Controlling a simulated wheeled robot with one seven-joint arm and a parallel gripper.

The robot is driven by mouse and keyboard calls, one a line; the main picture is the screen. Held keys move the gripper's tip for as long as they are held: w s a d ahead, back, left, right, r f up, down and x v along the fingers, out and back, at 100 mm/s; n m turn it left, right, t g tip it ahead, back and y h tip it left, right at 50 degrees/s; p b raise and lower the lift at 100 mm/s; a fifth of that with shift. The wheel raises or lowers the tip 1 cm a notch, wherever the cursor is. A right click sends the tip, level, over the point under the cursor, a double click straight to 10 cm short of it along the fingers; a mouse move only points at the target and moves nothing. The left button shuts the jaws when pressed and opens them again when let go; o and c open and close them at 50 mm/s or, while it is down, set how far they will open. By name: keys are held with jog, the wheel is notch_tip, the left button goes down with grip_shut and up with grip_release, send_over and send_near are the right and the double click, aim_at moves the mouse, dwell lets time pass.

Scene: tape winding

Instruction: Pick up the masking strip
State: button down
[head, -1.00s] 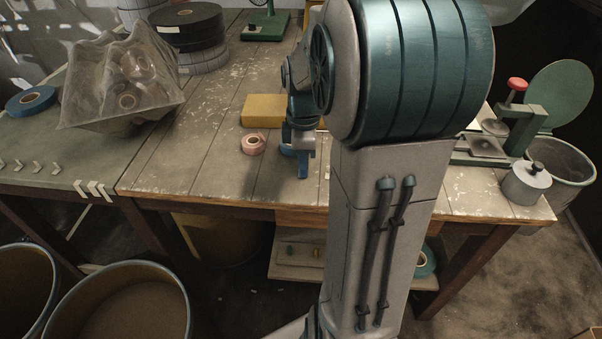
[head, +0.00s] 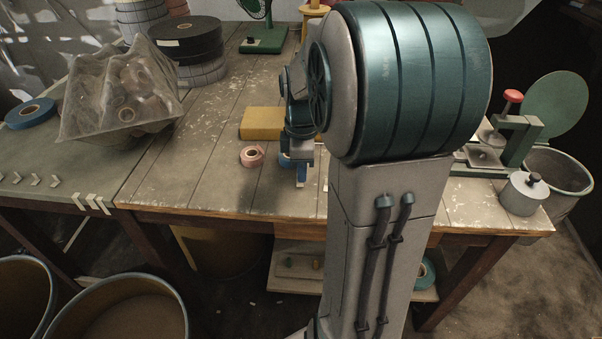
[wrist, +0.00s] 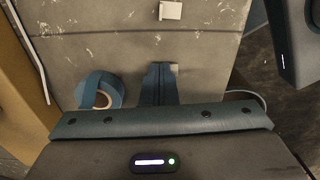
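Another small off-white piece (wrist: 171,10) lies on the table at the top of the wrist view. Either might be the masking strip; I cannot tell which. My arm hides part of the table in the head view.
A blue tape roll (wrist: 100,90) lies close beside the fingers. A pink roll (head: 252,156) and a yellow block (head: 262,123) are near. A clear crumpled container (head: 120,95) stands left. A clamp-like device (head: 515,130) and a grey lidded pot (head: 523,194) stand right.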

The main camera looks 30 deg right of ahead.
notch_tip(320, 180, up, 3)
jog(key=shift+r+p, duration=0.1)
jog(key=shift+p, duration=0.3)
jog(key=s+d+r+p, duration=0.1)
jog(key=s+d+r, duration=0.4)
jog(key=s, duration=0.5)
jog(key=shift+s+d+r+p, duration=0.15)
jog(key=shift+d+r+p, duration=0.15)
jog(key=shift+r, duration=0.55)
jog(key=shift+r, duration=0.2)
jog(key=shift+r+p, duration=1.5)
jog(key=shift+p, duration=0.05)
